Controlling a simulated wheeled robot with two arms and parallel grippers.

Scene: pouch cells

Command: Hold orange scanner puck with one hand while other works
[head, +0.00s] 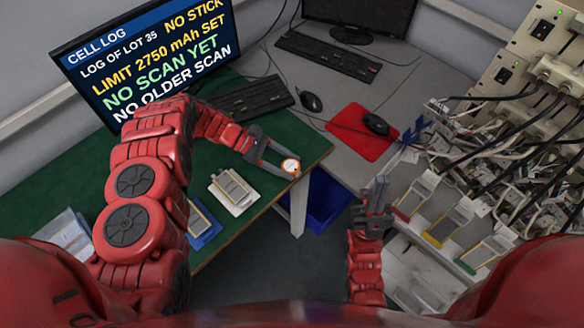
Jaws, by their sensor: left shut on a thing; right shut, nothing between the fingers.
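The orange scanner puck (291,166), round with a white face, is between the fingertips of my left gripper (284,163), at the right edge of the green table. My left gripper is shut on it. A pouch cell in a white tray (242,207) lies on the green table, left of the puck. A blue tray (207,238) with another cell is partly hidden behind my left arm.
Cells in red (401,215), yellow (431,240) and green-edged (464,267) holders sit at the right, below cabled equipment (540,75). A screen (150,55) shows "LIMIT 2750 mAh SET". Keyboards, mice and a red mat (352,145) lie behind. A blue bin (325,200) is below.

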